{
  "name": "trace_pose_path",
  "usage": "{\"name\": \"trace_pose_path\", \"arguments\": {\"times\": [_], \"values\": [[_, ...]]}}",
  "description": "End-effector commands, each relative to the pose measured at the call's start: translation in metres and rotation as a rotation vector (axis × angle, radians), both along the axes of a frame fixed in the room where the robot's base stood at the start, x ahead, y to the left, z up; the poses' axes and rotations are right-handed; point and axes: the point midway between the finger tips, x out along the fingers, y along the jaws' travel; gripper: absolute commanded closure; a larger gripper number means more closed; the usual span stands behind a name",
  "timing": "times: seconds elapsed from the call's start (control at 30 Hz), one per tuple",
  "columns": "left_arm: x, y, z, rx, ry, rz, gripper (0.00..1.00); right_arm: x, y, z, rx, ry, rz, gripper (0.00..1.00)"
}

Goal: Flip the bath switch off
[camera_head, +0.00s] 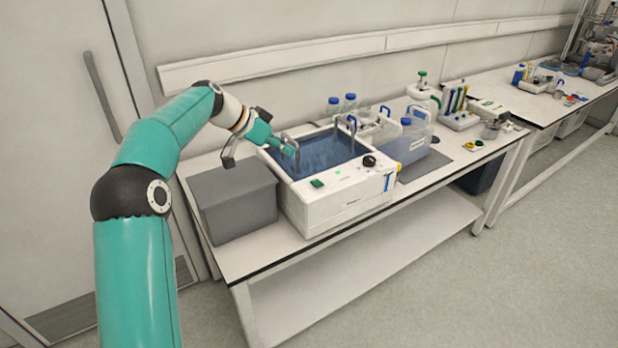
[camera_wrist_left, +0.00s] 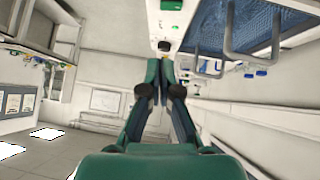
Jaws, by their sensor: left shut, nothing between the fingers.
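The water bath (camera_head: 332,202) is a white box with an open top of blue water, on the bench. Its sloped front panel carries a green rocker switch (camera_head: 317,183) at the left, a small lit green light (camera_head: 337,172) and a black knob (camera_head: 369,160). I cannot tell which way the switch is tipped. In the left wrist view the shut fingertips (camera_wrist_left: 156,74) point towards the panel, with the black knob (camera_wrist_left: 164,45) just beyond. My right gripper is not in view.
A grey box (camera_head: 236,205) stands left of the bath. Metal handles (camera_head: 345,135) rise at the bath's rim. A blue-tinted container (camera_head: 404,142) and blue-capped bottles (camera_head: 342,104) stand behind and right. The space above the front panel is clear.

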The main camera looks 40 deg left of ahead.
Motion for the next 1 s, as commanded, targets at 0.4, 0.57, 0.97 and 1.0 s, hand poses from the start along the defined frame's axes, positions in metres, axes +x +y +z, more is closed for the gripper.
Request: {"name": "trace_pose_path", "arguments": {"times": [0.4,0.57,0.97,1.0], "values": [[0.003,-0.001,-0.004,-0.002,0.003,0.001,1.00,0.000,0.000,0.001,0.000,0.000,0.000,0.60],[0.013,-0.008,-0.016,-0.003,0.005,0.000,1.00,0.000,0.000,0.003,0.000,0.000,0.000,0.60],[0.061,-0.037,-0.069,-0.003,0.005,0.000,1.00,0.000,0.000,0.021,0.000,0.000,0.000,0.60],[0.063,-0.038,-0.075,-0.003,0.006,0.002,1.00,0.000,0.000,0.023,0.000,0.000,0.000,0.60]]}}
